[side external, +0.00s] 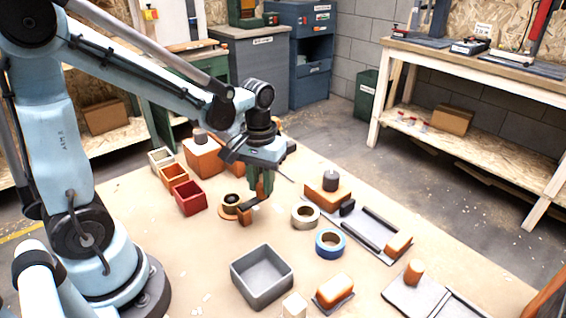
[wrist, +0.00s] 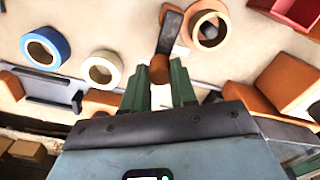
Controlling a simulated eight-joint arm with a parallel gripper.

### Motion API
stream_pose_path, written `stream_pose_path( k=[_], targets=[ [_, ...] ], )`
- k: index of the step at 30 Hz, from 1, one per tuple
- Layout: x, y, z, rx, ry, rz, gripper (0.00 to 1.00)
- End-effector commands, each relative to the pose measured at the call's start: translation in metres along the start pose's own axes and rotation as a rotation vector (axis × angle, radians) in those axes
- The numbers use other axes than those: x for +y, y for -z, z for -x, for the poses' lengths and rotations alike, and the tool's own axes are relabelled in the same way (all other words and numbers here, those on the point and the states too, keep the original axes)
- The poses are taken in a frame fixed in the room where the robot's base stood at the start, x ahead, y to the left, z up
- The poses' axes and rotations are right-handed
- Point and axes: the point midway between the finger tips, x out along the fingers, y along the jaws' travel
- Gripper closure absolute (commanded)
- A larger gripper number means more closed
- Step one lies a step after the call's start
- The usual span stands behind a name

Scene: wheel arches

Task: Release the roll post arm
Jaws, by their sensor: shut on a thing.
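The roll post (side external: 231,206) has an orange base, with a cream tape roll around its dark centre. It also shows in the wrist view with the cream roll (wrist: 208,28). The roll post arm (side external: 256,202) is a dark bar beside the roll. In the wrist view the bar (wrist: 168,35) runs from near the roll down to an orange knob (wrist: 159,70). My gripper (side external: 262,187) is low over the table, its green fingers shut on the arm at the knob. The fingers also show in the wrist view (wrist: 157,85). The exact contact is partly hidden.
A cream roll (side external: 305,216) and a blue roll (side external: 330,243) lie to the right. Red (side external: 190,198) and orange (side external: 172,176) bins stand left. A grey bin (side external: 262,277) stands in front. An orange block (side external: 328,195) and a railed grey plate (side external: 385,245) occupy the right.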

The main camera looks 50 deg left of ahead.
Motion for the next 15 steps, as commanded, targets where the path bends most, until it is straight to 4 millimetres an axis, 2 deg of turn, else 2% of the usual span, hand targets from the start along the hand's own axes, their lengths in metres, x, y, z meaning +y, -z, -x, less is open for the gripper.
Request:
stream_pose_path(
  k=[9,10,15],
  targets=[
    [0.0014,-0.0007,0.0003,-0.001,0.000,-0.024,1.00],
    [0.0014,-0.0007,0.0003,-0.001,0.000,-0.024,0.70],
    [0.0013,-0.0007,0.0002,-0.001,0.000,-0.023,0.47]
  ],
)
